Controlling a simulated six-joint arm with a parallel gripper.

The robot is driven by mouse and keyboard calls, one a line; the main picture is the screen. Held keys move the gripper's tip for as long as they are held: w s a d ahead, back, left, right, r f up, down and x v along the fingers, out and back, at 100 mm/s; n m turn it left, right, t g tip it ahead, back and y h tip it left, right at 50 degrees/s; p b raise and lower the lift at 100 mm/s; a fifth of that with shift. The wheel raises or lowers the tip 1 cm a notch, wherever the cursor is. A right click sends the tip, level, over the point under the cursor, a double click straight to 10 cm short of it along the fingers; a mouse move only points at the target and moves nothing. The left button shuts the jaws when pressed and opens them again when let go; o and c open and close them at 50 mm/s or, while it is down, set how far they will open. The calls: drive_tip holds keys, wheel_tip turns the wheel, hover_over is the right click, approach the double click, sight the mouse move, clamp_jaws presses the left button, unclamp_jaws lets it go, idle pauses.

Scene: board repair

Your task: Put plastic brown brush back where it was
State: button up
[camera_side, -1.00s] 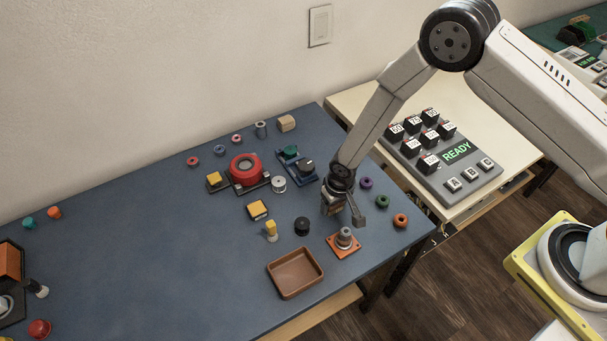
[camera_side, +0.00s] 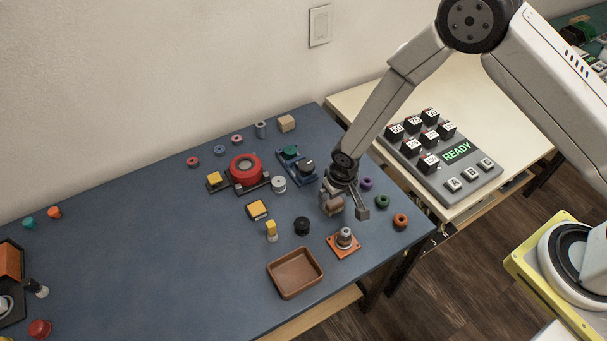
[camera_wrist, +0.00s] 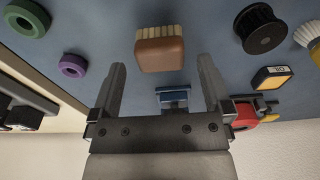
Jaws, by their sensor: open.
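The brown brush (camera_wrist: 160,54) has a rounded brown plastic body and pale bristles pointing up in the wrist view. It lies in front of my gripper (camera_wrist: 162,66), in line with the space between the two fingers. The fingers are apart and do not appear to touch it. In the side view, the brush (camera_side: 335,205) shows as a small brown shape beside my gripper (camera_side: 345,208), partly hidden by it. Whether the brush rests on the blue table (camera_side: 170,250) is hard to tell.
A brown tray (camera_side: 295,273) is empty near the front edge. An orange plate with a silver knob (camera_side: 345,238) and a black spool (camera_side: 302,226) are close to my gripper. Purple (camera_side: 366,184), green (camera_side: 382,201) and orange (camera_side: 400,220) rings lie to its right.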

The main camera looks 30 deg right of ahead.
sight(341, 204)
wheel_tip(341, 204, up, 9)
drive_tip(key=s, duration=0.1)
drive_tip(key=shift+f, duration=0.15)
idle(0.3)
idle(0.5)
drive_tip(key=s+d+r+t, duration=0.1)
drive_tip(key=s+d+r, duration=1.1)
drive_tip(key=d+r, duration=0.1)
drive_tip(key=shift+s+d+r, duration=0.2)
drive_tip(key=shift+d, duration=0.55)
drive_tip(key=shift+w, duration=0.1)
idle(0.6)
